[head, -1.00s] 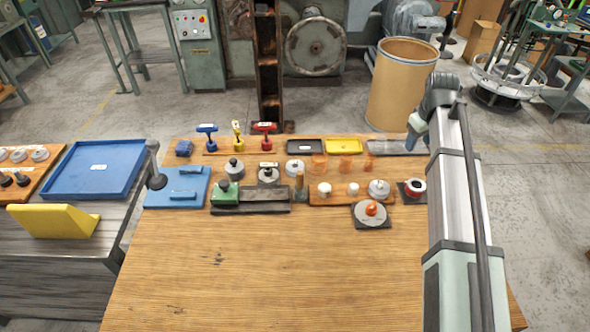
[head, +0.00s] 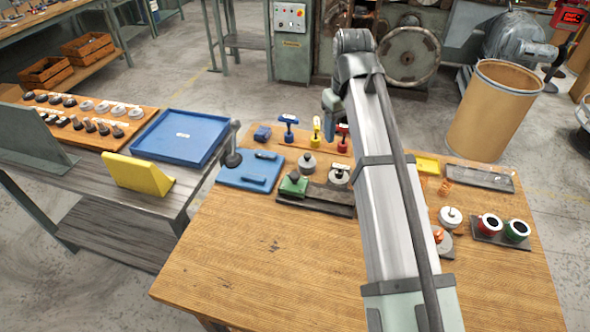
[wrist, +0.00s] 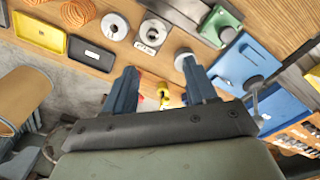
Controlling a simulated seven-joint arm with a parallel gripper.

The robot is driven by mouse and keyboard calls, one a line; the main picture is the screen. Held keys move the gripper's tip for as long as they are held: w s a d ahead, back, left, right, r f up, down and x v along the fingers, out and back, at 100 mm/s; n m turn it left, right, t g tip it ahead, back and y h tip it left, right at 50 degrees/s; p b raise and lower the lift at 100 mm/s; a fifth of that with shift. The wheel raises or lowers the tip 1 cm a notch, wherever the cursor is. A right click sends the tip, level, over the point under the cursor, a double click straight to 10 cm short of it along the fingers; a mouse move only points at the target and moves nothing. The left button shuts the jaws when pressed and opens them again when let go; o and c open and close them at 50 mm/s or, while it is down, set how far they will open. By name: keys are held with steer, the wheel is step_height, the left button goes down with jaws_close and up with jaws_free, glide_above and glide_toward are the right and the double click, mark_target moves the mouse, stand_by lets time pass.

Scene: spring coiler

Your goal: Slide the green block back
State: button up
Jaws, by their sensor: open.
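The green block (head: 294,184) sits at the left end of a dark rail (head: 325,197) on the wooden table. It also shows in the wrist view (wrist: 218,25), near the top, right of centre. My gripper (wrist: 160,75) is open, with nothing between its fingers. In the head view my gripper (head: 331,103) hangs beyond the back of the tools, up and to the right of the block and apart from it. My arm hides part of the rail's right end and the table's middle.
A blue plate (head: 248,172) with a handle lies left of the rail. Grey weights (head: 307,163) and upright blue, yellow and red tools (head: 316,132) stand behind it. A side bench holds a blue tray (head: 181,137). The front left of the table is clear.

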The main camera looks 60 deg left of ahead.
step_height(320, 180, up, 3)
steer(key=n, duration=0.1)
glide_above(295, 174)
step_height(295, 174, down, 14)
steer(key=shift+s+f, duration=0.1)
stand_by(0.4)
jaws_close()
stand_by(0.4)
